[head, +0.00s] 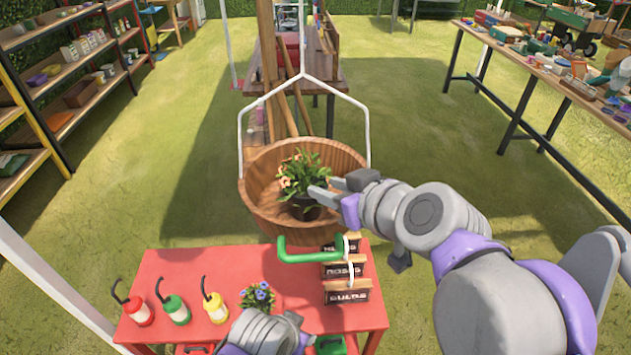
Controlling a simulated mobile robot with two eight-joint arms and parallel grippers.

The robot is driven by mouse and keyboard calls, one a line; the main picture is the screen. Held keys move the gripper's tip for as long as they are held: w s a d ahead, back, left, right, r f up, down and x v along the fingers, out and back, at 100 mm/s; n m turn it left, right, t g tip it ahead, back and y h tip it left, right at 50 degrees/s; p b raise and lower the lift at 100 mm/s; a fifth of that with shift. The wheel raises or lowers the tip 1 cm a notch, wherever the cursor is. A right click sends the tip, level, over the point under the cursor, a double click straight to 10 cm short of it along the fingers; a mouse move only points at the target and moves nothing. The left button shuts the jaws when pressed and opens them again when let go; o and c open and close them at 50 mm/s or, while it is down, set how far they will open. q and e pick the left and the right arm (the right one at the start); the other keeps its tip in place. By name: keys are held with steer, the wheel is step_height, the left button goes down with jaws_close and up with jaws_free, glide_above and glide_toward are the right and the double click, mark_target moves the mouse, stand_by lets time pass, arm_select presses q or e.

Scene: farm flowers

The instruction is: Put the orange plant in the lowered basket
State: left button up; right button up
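The orange plant (297,174) has small pale-orange flowers, green leaves and a dark pot. It is upright inside the round wooden basket (264,214), which hangs from a white frame just behind the red table. My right gripper (325,190) reaches in from the right, with its fingers at the right side of the plant, by the leaves and the pot's rim. Leaves and overlap hide whether the fingers grip the pot. My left gripper (296,322) is low at the front edge of the view, over the red table; its fingers cannot be made out.
The red table (190,268) holds red, green and yellow bottles (176,308), a blue-flowered plant (257,298) and wooden labelled boxes (345,270). A green handle (310,255) rises in front of the basket. Shelves (70,75) stand left, a cluttered workbench (540,75) right.

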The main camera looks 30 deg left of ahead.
steer(key=shift+v, duration=1.3)
